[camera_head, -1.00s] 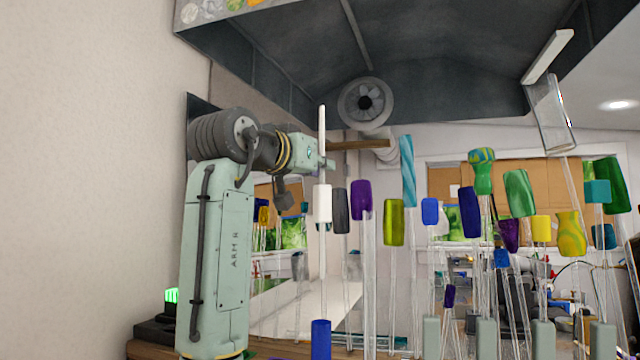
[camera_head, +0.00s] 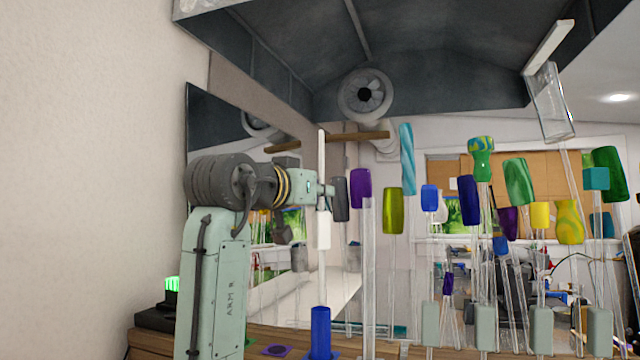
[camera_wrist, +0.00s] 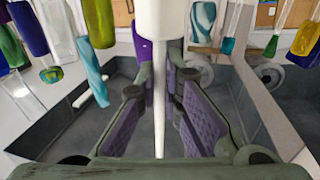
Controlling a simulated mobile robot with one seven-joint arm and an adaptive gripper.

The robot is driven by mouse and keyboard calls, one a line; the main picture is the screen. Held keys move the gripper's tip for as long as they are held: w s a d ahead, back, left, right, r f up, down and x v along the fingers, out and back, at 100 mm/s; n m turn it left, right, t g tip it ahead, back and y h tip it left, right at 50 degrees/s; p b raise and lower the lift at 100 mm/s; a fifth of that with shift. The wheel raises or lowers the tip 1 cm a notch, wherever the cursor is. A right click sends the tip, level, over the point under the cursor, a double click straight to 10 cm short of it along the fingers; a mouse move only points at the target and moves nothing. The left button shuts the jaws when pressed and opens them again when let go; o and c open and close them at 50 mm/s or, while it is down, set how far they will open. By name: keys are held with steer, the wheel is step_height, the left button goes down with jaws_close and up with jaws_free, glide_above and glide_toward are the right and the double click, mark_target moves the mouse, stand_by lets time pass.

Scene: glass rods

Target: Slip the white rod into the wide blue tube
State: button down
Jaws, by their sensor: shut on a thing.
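The white rod (camera_head: 321,152) stands upright in my gripper (camera_head: 324,190), with a thick white sleeve-like part (camera_head: 321,230) below the jaws. The wide blue tube (camera_head: 320,331) stands upright on a flat blue base directly below in the head view. The rod's lower end appears at the tube's top rim; I cannot tell whether it is inside. In the wrist view, the purple-padded fingers of my gripper (camera_wrist: 158,112) flank the thin white rod (camera_wrist: 159,95), and its thick part (camera_wrist: 163,20) is at the top edge. The blue tube is not visible there.
Many coloured pieces on clear glass rods stand close on the right, the nearest being a grey one (camera_head: 341,200) and a purple one (camera_head: 361,188). A wooden bar (camera_head: 358,136) lies behind the rod's top. A flat purple piece (camera_head: 277,350) lies on the wooden table left of the tube.

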mark_target(317, 238)
steer(key=shift+f+b, duration=2.75)
steer(key=shift+f, duration=1.4)
steer(key=c, duration=1.7)
jaws_free()
steer(key=shift+o, duration=0.2)
steer(key=v, duration=1.2)
